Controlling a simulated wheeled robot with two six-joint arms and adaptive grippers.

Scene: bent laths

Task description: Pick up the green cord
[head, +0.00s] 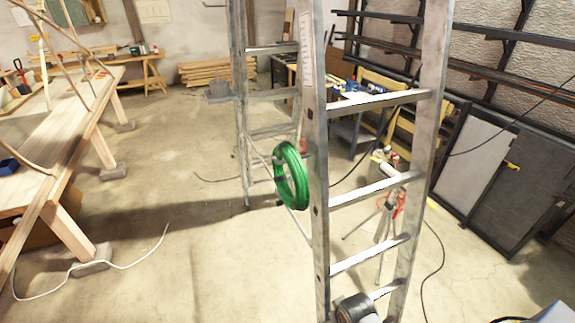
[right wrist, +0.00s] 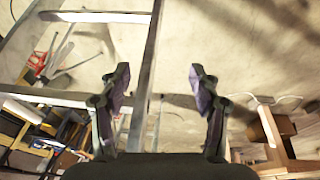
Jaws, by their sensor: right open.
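A coil of green cord (head: 291,175) hangs upright at the left rail of a metal stepladder (head: 315,150) in the middle of the head view. It is beside the rail at about mid height. In the right wrist view my right gripper (right wrist: 160,82) is open, its two dark fingers wide apart with nothing held. A metal ladder rail (right wrist: 149,70) runs behind the space between the fingers. I cannot make out the green cord in the right wrist view. My left gripper is in neither view.
A long wooden workbench (head: 60,165) on trestles stands at the left. A white cable (head: 110,266) lies on the floor. A tripod (head: 385,225) stands behind the ladder, and dark panels (head: 535,185) lean at the right. The floor left of the ladder is mostly clear.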

